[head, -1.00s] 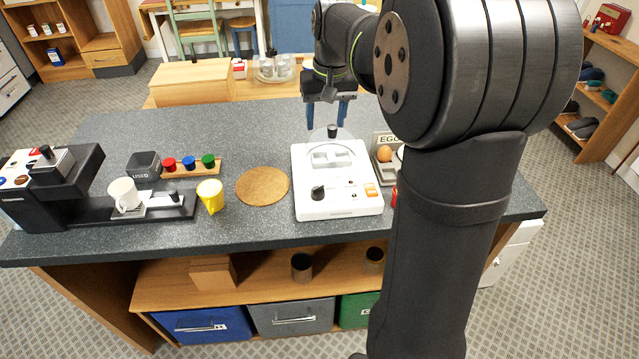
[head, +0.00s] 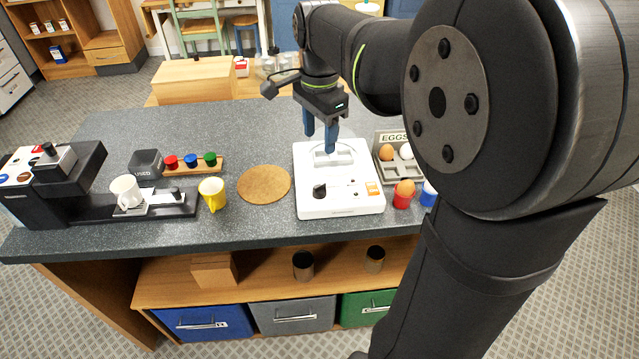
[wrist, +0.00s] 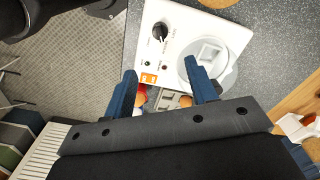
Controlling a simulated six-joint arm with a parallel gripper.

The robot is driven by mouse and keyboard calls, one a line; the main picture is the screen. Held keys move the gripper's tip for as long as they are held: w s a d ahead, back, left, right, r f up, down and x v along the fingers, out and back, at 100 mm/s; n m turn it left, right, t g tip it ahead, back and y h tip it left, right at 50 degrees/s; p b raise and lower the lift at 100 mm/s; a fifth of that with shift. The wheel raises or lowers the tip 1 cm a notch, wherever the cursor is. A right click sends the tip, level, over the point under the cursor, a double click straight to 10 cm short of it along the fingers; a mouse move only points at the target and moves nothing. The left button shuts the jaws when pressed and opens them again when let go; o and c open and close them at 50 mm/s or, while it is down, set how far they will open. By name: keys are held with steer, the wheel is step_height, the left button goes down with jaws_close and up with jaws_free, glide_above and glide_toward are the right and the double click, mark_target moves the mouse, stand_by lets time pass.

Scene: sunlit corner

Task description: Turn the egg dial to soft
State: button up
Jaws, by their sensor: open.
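The egg cooker (head: 340,205) is a white box on the grey counter. Its black dial (head: 319,190) sits at the front left of its top and also shows in the wrist view (wrist: 160,31). The dial's markings are too small to read. My gripper (head: 320,140) has blue fingers, open and empty, above the rear part of the cooker and apart from the dial. In the wrist view the gripper (wrist: 163,80) spans the cooker's edge, with the dial beyond the fingertips. A round clear rim surrounds the cooker's recess there; the lid knob is not clearly visible.
An egg tray (head: 388,172) and a red egg cup (head: 402,201) holding an egg stand close right of the cooker. The counter behind the mat is clear.

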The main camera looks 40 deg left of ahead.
mark_target(319, 185)
step_height(319, 185, down, 15)
stand_by(0.3)
steer(key=c, duration=1)
steer(key=shift+o, duration=0.2)
steer(key=shift+n, duration=0.4)
steer(key=n, duration=1.1)
steer(key=shift+r, duration=0.1)
